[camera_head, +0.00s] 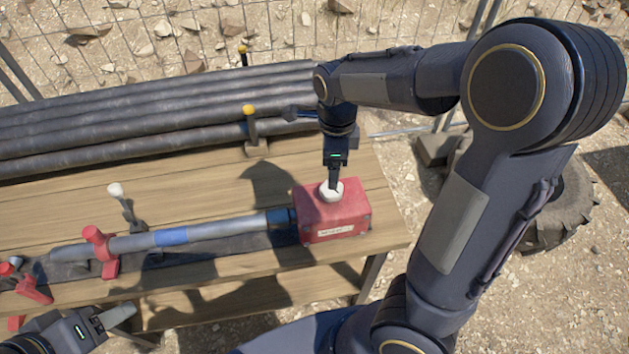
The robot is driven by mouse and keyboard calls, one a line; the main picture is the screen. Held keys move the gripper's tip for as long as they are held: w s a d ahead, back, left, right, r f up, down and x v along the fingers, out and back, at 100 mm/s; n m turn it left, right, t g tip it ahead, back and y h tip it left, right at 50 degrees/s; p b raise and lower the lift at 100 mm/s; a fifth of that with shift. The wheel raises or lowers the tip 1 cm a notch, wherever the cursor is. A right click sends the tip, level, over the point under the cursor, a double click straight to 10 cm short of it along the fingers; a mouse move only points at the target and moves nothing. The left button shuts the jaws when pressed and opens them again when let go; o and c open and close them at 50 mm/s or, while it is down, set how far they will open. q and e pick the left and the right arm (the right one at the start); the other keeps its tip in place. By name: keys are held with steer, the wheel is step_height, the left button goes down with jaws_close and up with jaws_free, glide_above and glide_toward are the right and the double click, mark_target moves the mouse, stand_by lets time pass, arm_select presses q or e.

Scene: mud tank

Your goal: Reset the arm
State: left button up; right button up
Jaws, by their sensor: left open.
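My right arm comes in from the right and reaches over the table. Its gripper (333,184) points down at the white knob (329,195) on top of a red box (335,218). Its fingers overlap the knob in the picture, and I cannot tell whether they grip it. My left gripper (119,315) is at the lower left, beside the table's front edge. It is open, with nothing seen between its fingers, and apart from the red box.
A grey pipe with a blue band (172,237) runs from the red box through a red clamp (101,250) on the wooden table (165,192). Several dark pipes (150,118) lie behind, beside yellow-topped posts (250,122). A tire (565,205) lies on the ground at right.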

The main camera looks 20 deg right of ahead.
stand_by(0.6)
steer(key=s+a+r+n+t+y, duration=0.2)
steer(key=s+n, duration=0.6)
steer(key=n, duration=0.3)
steer(key=s+a+r+n+t+y, duration=0.1)
steer(key=s+a+r+n+t, duration=0.1)
steer(key=s+n, duration=0.6)
steer(key=shift+s+r+n+t+y, duration=0.5)
steer(key=shift+n+t, duration=0.3)
steer(key=shift+n, duration=0.8)
steer(key=shift+w+a, duration=0.1)
